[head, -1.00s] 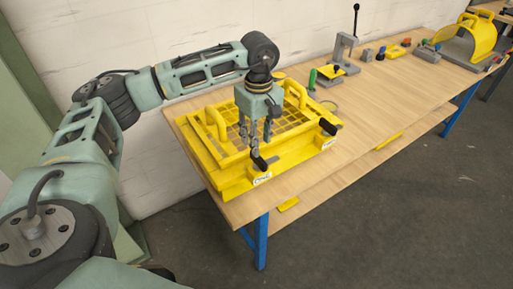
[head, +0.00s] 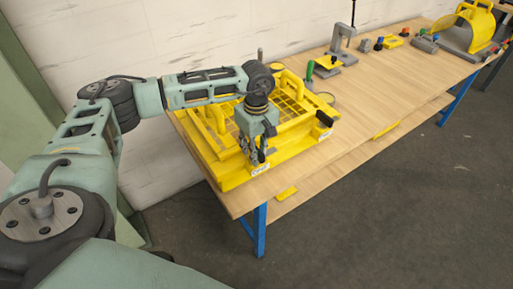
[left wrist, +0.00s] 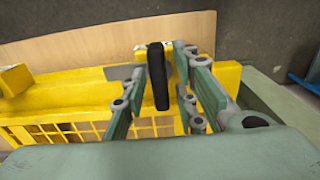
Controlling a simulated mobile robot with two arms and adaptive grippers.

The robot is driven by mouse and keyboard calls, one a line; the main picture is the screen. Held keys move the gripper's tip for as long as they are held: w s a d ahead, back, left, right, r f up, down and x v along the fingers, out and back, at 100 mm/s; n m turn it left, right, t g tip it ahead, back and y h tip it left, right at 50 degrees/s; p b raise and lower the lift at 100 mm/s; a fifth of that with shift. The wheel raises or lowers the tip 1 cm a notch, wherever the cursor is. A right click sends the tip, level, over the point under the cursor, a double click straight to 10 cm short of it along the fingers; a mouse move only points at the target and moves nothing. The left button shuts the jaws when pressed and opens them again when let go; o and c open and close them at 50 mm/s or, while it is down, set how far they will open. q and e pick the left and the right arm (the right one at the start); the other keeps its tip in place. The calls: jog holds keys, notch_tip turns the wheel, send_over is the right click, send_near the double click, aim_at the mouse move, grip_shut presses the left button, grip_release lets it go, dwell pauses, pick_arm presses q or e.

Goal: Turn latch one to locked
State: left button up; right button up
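The yellow fixture (head: 232,180) with a grid top and two arched handles sits at the near left of the bench. A black latch handle (left wrist: 159,78) shows in the left wrist view, standing between the fingers of my left gripper (left wrist: 166,70). I cannot tell whether either finger touches it. In the head view my left gripper (head: 256,158) is low at the fixture's front corner, above a white label (head: 259,170), and hides most of this latch. A second black latch handle (head: 324,118) stands at the fixture's right corner. My right gripper is not in view.
The wooden bench (head: 370,105) is clear to the right of the fixture. Farther back stand a grey press (head: 343,42), a green-handled part (head: 310,70), small coloured parts and a yellow guard (head: 478,25). The wall is close behind.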

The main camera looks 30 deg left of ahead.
pick_arm(q)
grip_shut()
jog(key=n+b, duration=0.3)
jog(key=n, duration=0.1)
jog(key=shift+w+f, duration=0.1)
jog(key=n+b, duration=0.2)
jog(key=n, duration=0.2)
jog(key=shift+n, duration=0.4)
jog(key=n+b, duration=0.2)
jog(key=n, duration=0.2)
jog(key=shift+n, duration=0.3)
jog(key=shift+r+n+b, duration=0.15)
jog(key=shift+n+b, duration=0.2)
jog(key=shift+n, duration=0.75)
jog(key=shift+r+n+b, duration=0.1)
jog(key=shift+n+b, duration=0.2)
jog(key=shift+n, duration=0.8)
